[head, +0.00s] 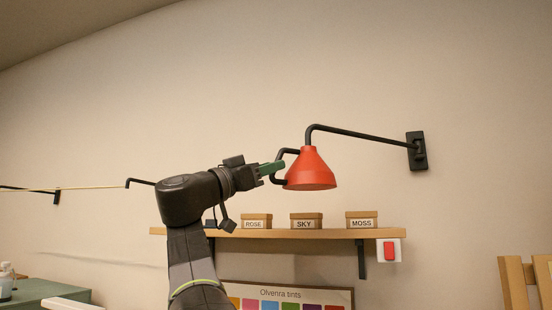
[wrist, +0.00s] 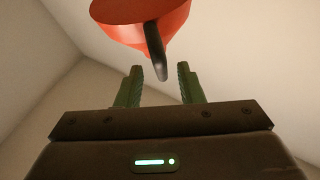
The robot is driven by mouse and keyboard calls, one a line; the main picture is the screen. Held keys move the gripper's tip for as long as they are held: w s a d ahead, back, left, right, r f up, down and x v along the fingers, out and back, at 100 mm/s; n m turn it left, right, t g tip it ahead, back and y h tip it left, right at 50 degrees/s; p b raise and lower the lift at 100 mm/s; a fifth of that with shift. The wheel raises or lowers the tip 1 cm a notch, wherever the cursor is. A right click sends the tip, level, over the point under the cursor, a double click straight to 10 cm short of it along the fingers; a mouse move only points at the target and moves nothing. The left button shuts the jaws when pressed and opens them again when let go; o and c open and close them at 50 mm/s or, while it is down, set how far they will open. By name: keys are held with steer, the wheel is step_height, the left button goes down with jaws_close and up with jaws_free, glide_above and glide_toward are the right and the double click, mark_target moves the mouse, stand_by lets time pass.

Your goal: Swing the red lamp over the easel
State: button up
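The red lamp (head: 311,172) hangs from a black wall arm (head: 360,134) that is fixed to a bracket on the wall at the right. A black handle (wrist: 154,55) sits on the lamp's left side. My gripper (head: 279,167) is at this handle, left of the shade. In the wrist view its two green fingers (wrist: 159,78) are apart. The handle's lower end shows between the fingertips, with a gap on each side. A light wooden frame (head: 513,284), perhaps the easel, is partly cut off at the lower right.
A wooden shelf (head: 285,234) below the lamp holds boxes marked ROSE, SKY and MOSS. A red switch (head: 389,251) is on the wall under the shelf's right end. A tint chart (head: 345,296) hangs below. The wall space right of the lamp is clear except the bracket.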

steer(key=shift+p+x, duration=0.3)
steer(key=shift+x, duration=1.05)
steer(key=shift+w+f, duration=0.1)
steer(key=shift+c, duration=0.4)
jaws_close()
